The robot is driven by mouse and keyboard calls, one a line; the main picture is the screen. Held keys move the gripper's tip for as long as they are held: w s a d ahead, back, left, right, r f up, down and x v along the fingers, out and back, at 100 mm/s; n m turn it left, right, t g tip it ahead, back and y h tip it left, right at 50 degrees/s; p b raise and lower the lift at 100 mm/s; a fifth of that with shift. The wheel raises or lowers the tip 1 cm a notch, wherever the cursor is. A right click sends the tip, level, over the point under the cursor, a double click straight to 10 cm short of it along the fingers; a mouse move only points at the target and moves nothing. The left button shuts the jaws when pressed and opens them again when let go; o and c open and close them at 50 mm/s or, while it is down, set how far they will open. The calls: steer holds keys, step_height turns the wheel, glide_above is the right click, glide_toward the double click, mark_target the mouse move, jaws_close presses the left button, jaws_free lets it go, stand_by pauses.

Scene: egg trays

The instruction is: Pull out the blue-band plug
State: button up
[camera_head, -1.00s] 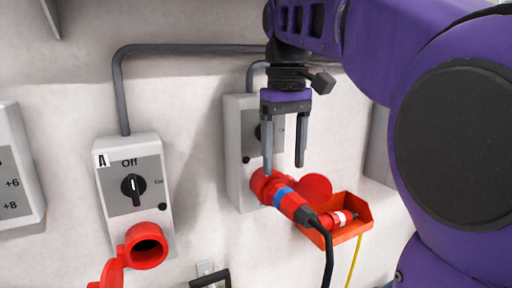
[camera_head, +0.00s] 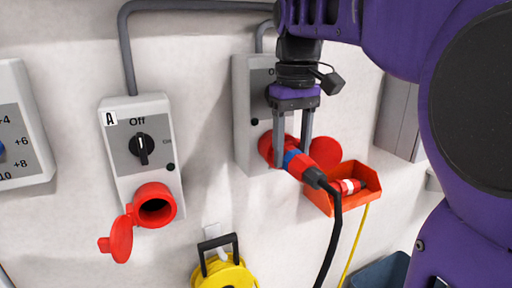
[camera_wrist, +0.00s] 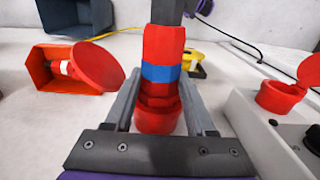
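The blue-band plug (camera_head: 305,165) is red with a blue ring and a black cable. It sits in the red socket of the right-hand switch box (camera_head: 243,120). It also shows in the wrist view (camera_wrist: 163,52), upright in the picture with its blue band in the middle. My gripper (camera_head: 292,145) is open, its two grey fingers on either side of the plug. In the wrist view the fingers (camera_wrist: 162,100) flank the red part below the blue band, with small gaps visible.
An orange bin (camera_head: 322,203) holding a red plug with a white band (camera_head: 350,186) is fixed right of the socket. The socket's round red lid (camera_head: 326,151) stands open. Switch box A (camera_head: 112,160) has an empty red socket (camera_head: 155,207). A yellow cable reel (camera_head: 225,275) is below.

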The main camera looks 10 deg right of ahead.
jaws_close()
steer(key=shift+s+d, duration=0.1)
steer(key=shift+s, duration=0.1)
